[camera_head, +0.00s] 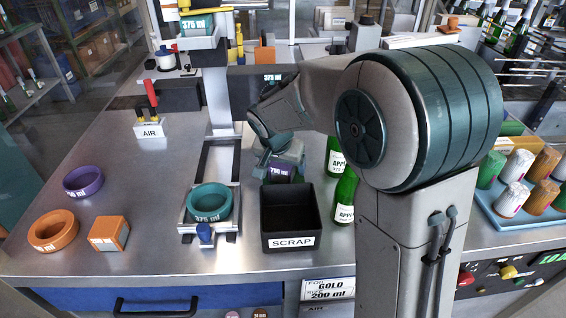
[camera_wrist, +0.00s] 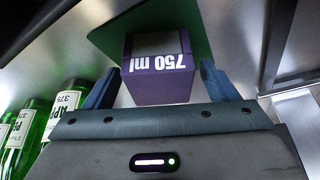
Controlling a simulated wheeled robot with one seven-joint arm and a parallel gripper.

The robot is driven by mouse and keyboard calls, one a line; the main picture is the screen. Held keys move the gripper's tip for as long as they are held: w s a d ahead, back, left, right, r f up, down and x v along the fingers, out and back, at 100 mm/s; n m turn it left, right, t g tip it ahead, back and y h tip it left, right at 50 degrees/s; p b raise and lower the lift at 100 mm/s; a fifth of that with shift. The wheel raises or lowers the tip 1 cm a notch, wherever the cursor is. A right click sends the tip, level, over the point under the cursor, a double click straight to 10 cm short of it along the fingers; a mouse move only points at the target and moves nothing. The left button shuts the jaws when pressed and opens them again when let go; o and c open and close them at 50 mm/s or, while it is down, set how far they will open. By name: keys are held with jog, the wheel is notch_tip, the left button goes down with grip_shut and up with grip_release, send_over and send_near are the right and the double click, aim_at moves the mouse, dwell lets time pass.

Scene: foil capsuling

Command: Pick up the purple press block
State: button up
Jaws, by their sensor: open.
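The purple press block (camera_wrist: 157,84), marked 750 ml, sits between the two blue fingers of my gripper (camera_wrist: 160,70) in the wrist view. The fingers are open, with a gap visible at each side of the block. In the head view the block (camera_head: 279,174) shows only partly under my gripper (camera_head: 284,158), just behind the black scrap bin. My gripper hides its upper part.
The black SCRAP bin (camera_head: 291,243) stands just in front. Green bottles (camera_head: 344,192) stand close to the right. A teal 375 ml ring (camera_head: 210,202) sits on a fixture to the left. A purple ring (camera_head: 83,182), orange ring (camera_head: 54,231) and orange block (camera_head: 109,234) lie far left.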

jog(key=shift+w+f, duration=0.1)
jog(key=shift+f, duration=0.15)
jog(key=c, duration=1.1)
jog(key=shift+r, duration=0.1)
